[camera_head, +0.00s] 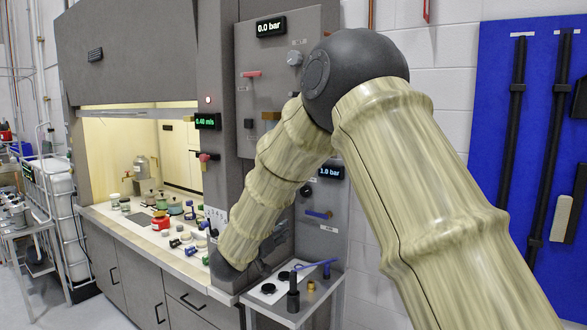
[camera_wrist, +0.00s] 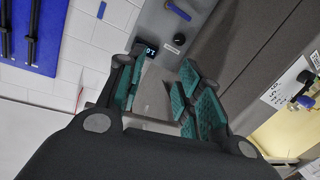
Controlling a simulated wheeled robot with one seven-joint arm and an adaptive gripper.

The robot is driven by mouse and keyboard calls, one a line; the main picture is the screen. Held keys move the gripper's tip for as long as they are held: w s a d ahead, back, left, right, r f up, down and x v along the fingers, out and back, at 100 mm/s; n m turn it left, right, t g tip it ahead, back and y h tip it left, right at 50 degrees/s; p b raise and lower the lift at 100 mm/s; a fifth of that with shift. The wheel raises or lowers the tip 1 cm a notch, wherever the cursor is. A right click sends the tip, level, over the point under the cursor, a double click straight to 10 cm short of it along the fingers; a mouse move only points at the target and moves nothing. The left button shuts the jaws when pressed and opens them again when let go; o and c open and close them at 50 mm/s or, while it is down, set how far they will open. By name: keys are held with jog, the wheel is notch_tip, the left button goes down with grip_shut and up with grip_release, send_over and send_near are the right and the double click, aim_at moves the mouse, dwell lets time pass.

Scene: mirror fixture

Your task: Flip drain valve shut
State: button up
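Which part is the drain valve I cannot tell, as the labels are too small to read. Another blue lever (camera_head: 318,264) tops a fitting on the small side bench. A red lever (camera_head: 251,74) is on the upper panel. My gripper (camera_wrist: 155,75) is open and empty in the wrist view, its green-padded fingers apart, with the blue panel lever beyond the fingertips.
The fume cupboard worktop (camera_head: 95,210) holds several small pots and valves at left. The side bench (camera_head: 310,299) carries black fittings. A blue tool board (camera_head: 487,130) hangs on the right wall. My arm covers part of the panel.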

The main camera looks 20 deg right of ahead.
notch_tip(320, 180, up, 20)
jog(key=s+a+m+g+h+p, duration=0.2)
jog(key=m+h+p, duration=0.1)
jog(key=shift+r+p+x, duration=0.1)
jog(key=shift+p+x, duration=1.1)
jog(key=shift+x, duration=1.65)
jog(key=shift+r+p+x, duration=0.15)
jog(key=shift+p+x, duration=1.05)
jog(key=shift+x, duration=1.65)
jog(key=shift+w+a, duration=0.1)
jog(key=shift+w, duration=0.05)
jog(key=shift+c, duration=0.2)
grip_shut()
